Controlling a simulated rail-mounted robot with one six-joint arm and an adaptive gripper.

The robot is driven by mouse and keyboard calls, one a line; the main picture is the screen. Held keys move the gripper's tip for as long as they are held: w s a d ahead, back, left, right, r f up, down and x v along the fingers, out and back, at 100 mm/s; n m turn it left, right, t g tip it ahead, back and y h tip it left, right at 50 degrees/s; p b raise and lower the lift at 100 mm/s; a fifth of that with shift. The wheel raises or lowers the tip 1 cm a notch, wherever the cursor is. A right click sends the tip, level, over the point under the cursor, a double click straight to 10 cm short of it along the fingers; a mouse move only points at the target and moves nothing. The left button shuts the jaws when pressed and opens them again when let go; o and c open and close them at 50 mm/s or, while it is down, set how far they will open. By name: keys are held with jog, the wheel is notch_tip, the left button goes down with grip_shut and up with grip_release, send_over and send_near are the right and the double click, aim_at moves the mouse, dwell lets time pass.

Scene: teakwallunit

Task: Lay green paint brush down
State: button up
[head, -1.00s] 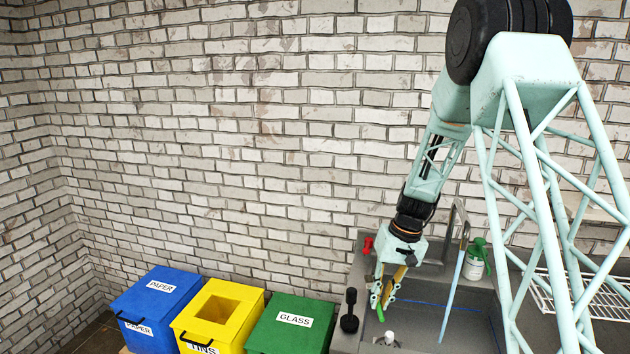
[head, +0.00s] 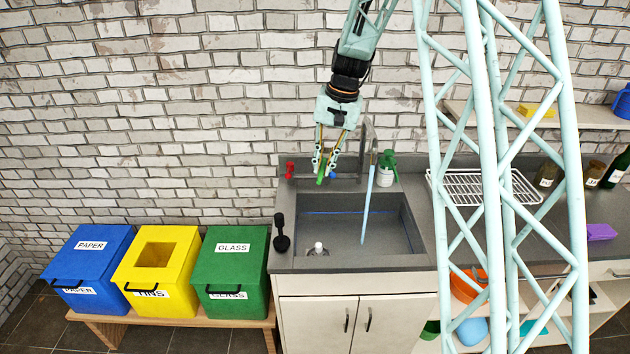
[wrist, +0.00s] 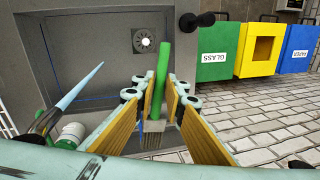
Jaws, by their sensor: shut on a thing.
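My gripper (head: 324,170) hangs over the back left part of the sink in the head view, fingers pointing down. It is shut on the green paint brush (wrist: 160,82). In the head view only a short green piece of the brush (head: 321,181) shows at the fingertips; the fingers hide the rest.
Water runs from the tap (head: 371,165) into the grey sink (head: 345,235). A green-topped bottle (head: 386,172), a red item (head: 289,170) and a black item (head: 281,232) stand around it. A wire rack (head: 485,187) is at right; blue, yellow and green bins (head: 230,262) are at left.

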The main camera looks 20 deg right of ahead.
jog(key=d+r+m+p, duration=0.2)
jog(key=d+r+p, duration=0.1)
jog(key=r, duration=0.6)
jog(key=d+r+m+t+p, duration=0.1)
jog(key=d+r+m+p, duration=0.2)
jog(key=r, duration=0.5)
jog(key=shift+w+d+r+h, duration=0.3)
jog(key=shift+d+r, duration=0.1)
jog(key=shift+d, duration=0.05)
